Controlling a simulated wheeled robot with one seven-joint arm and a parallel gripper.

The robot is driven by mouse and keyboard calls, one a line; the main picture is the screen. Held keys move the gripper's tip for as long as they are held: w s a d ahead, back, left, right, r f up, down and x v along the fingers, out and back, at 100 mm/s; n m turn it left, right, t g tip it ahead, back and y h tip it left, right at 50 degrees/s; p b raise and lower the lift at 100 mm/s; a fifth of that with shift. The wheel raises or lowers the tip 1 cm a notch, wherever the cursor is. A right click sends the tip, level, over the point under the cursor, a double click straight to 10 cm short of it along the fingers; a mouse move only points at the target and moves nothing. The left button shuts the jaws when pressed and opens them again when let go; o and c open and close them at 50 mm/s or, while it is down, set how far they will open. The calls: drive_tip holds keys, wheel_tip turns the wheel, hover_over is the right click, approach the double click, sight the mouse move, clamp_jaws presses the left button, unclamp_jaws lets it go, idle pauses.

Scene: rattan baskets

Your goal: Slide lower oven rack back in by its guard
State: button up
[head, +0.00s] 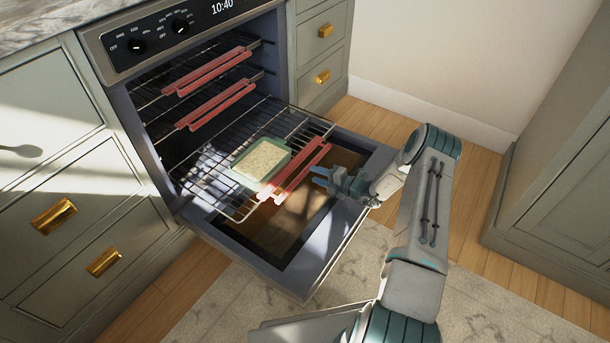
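The oven's lower rack (209,185) is pulled out over the lowered oven door. A red guard (296,171) covers its front edge. A green rectangular dish (261,161) with pale contents sits on this rack, just behind the guard. My gripper (318,176) is just to the right of the guard, in front of the rack, with its fingers pointing toward it. The fingers look spread apart with nothing between them. I cannot tell whether a fingertip touches the guard.
The oven door (349,222) lies open below the rack. Two higher racks with red guards (217,104) are inside the oven. Drawers (320,78) flank it on the right. Grey-green cabinets (560,185) stand at the far right, with wooden floor between.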

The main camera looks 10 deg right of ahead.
sight(305, 171)
drive_tip(key=b+x, duration=0.1)
drive_tip(key=x, duration=0.4)
drive_tip(key=shift+w+a+f+b, duration=0.1)
drive_tip(key=shift+w+a+b, duration=0.1)
drive_tip(key=shift+w+b, duration=0.1)
clamp_jaws()
